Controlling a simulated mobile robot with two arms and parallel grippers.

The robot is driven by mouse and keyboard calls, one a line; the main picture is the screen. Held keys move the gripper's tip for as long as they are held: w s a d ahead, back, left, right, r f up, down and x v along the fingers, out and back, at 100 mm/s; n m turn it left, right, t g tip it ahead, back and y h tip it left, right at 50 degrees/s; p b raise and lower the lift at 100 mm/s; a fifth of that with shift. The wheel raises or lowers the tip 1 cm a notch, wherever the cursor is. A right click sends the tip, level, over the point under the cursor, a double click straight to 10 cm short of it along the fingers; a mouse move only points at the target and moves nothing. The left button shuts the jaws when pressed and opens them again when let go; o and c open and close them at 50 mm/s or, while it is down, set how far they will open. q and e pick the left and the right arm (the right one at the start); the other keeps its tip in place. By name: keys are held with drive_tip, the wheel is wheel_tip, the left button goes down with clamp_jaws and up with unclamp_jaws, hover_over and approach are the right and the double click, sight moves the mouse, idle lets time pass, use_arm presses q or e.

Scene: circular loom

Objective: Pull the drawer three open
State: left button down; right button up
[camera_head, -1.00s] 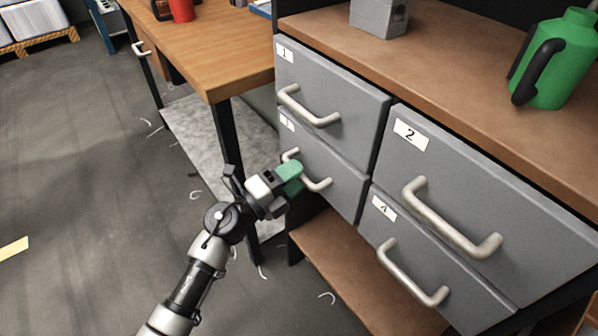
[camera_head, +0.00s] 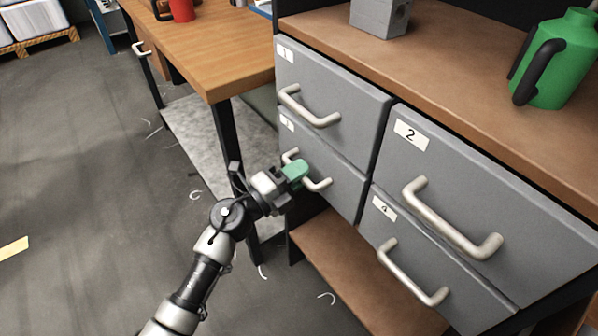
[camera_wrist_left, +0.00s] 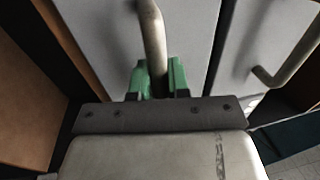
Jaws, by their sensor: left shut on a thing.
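Drawer three (camera_head: 335,178) is the grey lower-left drawer, under drawer one, and its front is flush with the others. Its pale bar handle (camera_head: 319,184) is partly hidden by my left gripper (camera_head: 296,172). My left gripper has green fingertips and is shut on this handle. In the left wrist view, the green fingers (camera_wrist_left: 157,78) sit on both sides of the handle bar (camera_wrist_left: 153,35), in front of the grey drawer face. My right gripper is not in view.
Drawer one (camera_head: 330,95), drawer two (camera_head: 480,190) and drawer four (camera_head: 430,262) surround it, all shut with protruding handles. A brown lower shelf (camera_head: 350,270) lies below. A wooden table (camera_head: 210,50) stands at left. Grey floor (camera_head: 90,200) is open at left.

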use_arm(q)
drive_tip(key=shift+s+a, duration=0.2)
drive_tip(key=r+v, duration=0.2)
drive_tip(key=v, duration=1.1)
drive_tip(key=r+v, duration=0.3)
drive_tip(key=v, duration=1)
drive_tip(key=shift+s+a+p, duration=0.4)
drive_tip(key=shift+p, duration=0.05)
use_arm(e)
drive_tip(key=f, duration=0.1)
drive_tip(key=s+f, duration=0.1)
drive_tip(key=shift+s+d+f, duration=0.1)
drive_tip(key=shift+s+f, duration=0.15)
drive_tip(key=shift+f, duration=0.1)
use_arm(q)
drive_tip(key=c, duration=1.1)
unclamp_jaws()
drive_tip(key=shift+a, duration=0.1)
